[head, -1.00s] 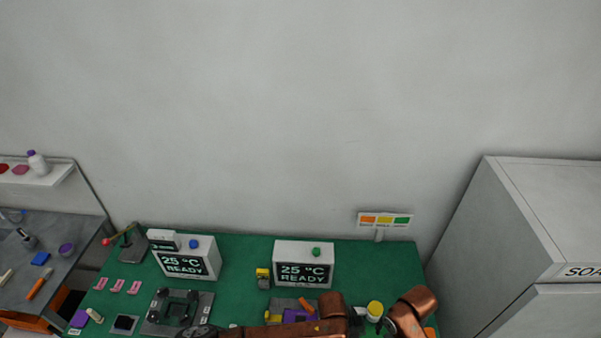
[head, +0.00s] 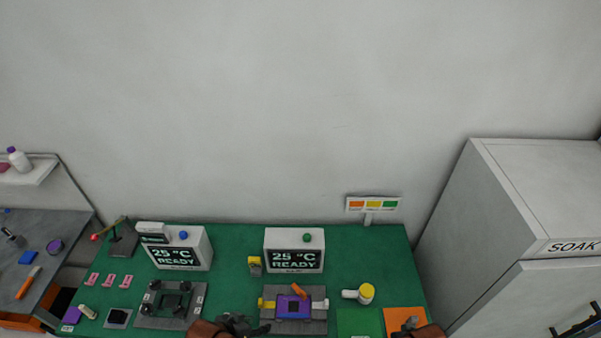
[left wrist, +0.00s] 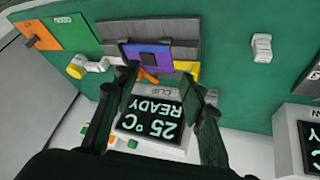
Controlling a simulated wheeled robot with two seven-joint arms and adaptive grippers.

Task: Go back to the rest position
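My left gripper (head: 248,326) is at the bottom edge of the head view, in front of the fixtures, with a copper arm link beside it. In the left wrist view (left wrist: 160,78) its two dark fingers stand apart with nothing gripped between them. Beyond the fingers is a purple block (head: 293,307) with a dark square, seated on a grey fixture (head: 319,318); it also shows in the left wrist view (left wrist: 148,57). An orange lever (head: 298,290) and yellow pieces are at this fixture.
Two white "25 °C READY" boxes (head: 294,249) (head: 178,249) stand at the back of the green table (head: 225,260). A second fixture (head: 171,305) is left of centre. A yellow-capped white item (head: 360,293) and an orange pad (head: 391,315) are at right. A white cabinet (head: 520,215) stands beyond.

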